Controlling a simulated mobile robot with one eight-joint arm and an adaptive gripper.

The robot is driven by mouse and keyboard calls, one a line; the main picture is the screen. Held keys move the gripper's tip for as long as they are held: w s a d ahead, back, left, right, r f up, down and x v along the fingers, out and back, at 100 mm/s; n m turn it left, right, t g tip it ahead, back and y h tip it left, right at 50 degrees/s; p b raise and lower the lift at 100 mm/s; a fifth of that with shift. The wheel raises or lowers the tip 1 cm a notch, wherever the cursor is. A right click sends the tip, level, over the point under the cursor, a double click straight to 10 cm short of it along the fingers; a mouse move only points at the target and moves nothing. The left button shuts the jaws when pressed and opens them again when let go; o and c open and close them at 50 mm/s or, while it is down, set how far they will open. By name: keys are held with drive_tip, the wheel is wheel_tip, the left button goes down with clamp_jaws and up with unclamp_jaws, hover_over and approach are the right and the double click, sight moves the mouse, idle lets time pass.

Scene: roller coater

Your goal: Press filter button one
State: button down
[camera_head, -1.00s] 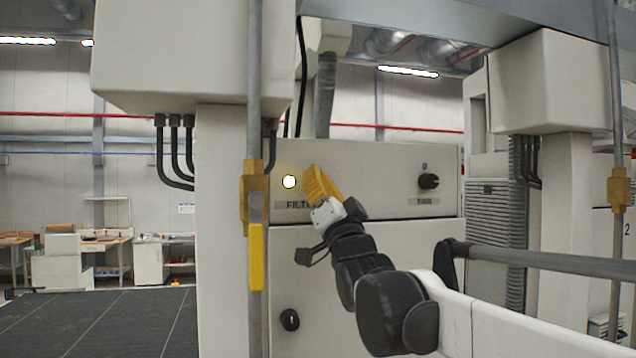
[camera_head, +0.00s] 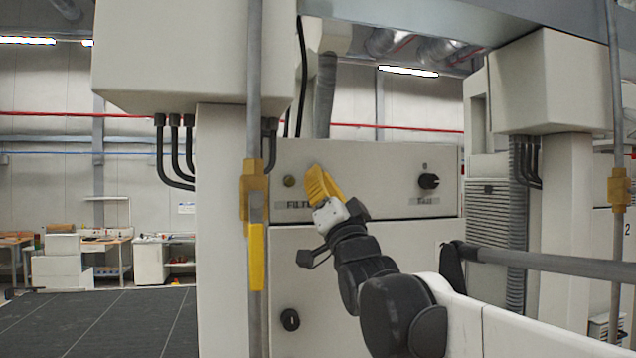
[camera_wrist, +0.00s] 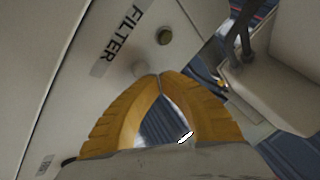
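A control panel (camera_head: 385,160) on the pale cabinet carries a FILTER label (camera_head: 292,205), which also shows turned in the wrist view (camera_wrist: 118,40). Above the label is a round olive button or lamp (camera_head: 289,181), unlit; it also shows in the wrist view (camera_wrist: 164,36). Beside it, a pale round button (camera_wrist: 140,68) shows just by my fingertips; in the head view my fingers hide most of that spot. My yellow gripper (camera_head: 314,172) is shut and empty, its tips meeting in the wrist view (camera_wrist: 160,76). I cannot tell whether they touch the pale button.
A black rotary knob (camera_head: 429,181) sits at the panel's right, another (camera_head: 290,320) on the door below. A vertical grey pipe with a yellow lever (camera_head: 257,255) stands just left of my gripper. A horizontal grey bar (camera_head: 550,262) crosses at the right.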

drive_tip(key=shift+s, duration=0.2)
drive_tip(key=shift+s+d, duration=0.25)
drive_tip(key=shift+s, duration=0.55)
drive_tip(key=shift+s+d, duration=0.25)
drive_tip(key=shift+s, duration=0.55)
drive_tip(key=shift+s+d, duration=0.25)
drive_tip(key=shift+s, duration=0.55)
drive_tip(key=s+d+f+g+h+b, duration=0.15)
drive_tip(key=d+f+b, duration=0.4)
drive_tip(key=f, duration=0.95)
drive_tip(key=s+d+f+g+h+b, duration=0.1)
drive_tip(key=d+f+g+h+b, duration=0.15)
drive_tip(key=f+b, duration=0.95)
drive_tip(key=s+d+f+g+h+b, duration=0.2)
drive_tip(key=d+f+g+h+b, duration=0.15)
drive_tip(key=f, duration=1.45)
drive_tip(key=s+d+f+n+g+b, duration=0.1)
drive_tip(key=s+f+b, duration=0.5)
drive_tip(key=f, duration=0.9)
drive_tip(key=s+d+f+n+g+h+b, duration=0.1)
drive_tip(key=s+d+f+g+b, duration=0.2)
drive_tip(key=f, duration=1.2)
drive_tip(key=s+d+f+n+g+b, duration=0.1)
drive_tip(key=s+f+g+b, duration=0.4)
drive_tip(key=s+f+b, duration=0.5)
wheel_tip(320, 180, down, 6)
drive_tip(key=shift+s+d+r+h+b, duration=0.2)
drive_tip(key=shift+s+d+h+b, duration=0.15)
drive_tip(key=shift+s+d, duration=0.4)
